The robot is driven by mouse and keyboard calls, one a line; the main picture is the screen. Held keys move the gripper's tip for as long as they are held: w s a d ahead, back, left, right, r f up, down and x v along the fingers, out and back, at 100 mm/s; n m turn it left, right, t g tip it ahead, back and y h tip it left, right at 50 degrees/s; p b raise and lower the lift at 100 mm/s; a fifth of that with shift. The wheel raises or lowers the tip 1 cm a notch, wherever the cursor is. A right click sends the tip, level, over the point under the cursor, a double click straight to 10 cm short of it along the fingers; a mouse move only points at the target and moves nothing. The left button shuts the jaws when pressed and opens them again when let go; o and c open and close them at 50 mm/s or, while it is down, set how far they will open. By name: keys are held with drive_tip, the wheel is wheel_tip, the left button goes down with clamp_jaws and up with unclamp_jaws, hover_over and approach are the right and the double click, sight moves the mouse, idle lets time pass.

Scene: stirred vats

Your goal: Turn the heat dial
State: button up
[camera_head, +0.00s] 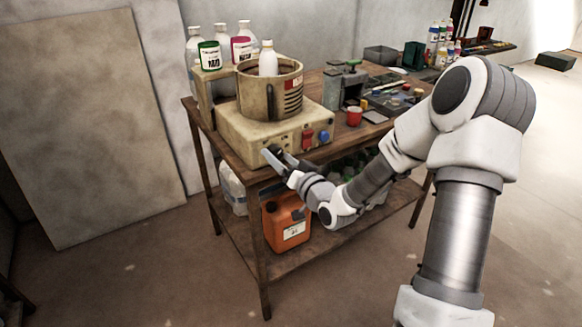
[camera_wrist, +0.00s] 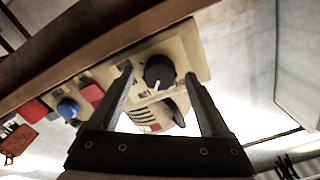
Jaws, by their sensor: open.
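The heat dial (camera_wrist: 159,72) is a round black knob with a white pointer line on the front panel of a beige heater base (camera_head: 240,128). In the wrist view it shows between and just beyond the fingertips of my gripper (camera_wrist: 158,77). The fingers are apart, one on either side of the dial, and nothing is held. I cannot tell whether either finger touches it. In the head view my gripper (camera_head: 276,157) is at the left part of the front panel and largely hides the dial.
A round vat (camera_head: 258,98) with a white bottle (camera_head: 268,60) in it stands on the base. A red switch (camera_head: 307,139) and a blue knob (camera_head: 324,137) sit right of the dial. A red cup (camera_head: 354,116) stands on the table. An orange canister (camera_head: 287,222) is on the shelf below.

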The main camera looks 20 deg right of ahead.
drive_tip(key=p+v, duration=0.9)
drive_tip(key=v, duration=0.8)
drive_tip(key=shift+s, duration=0.1)
drive_tip(key=shift+r, duration=0.1)
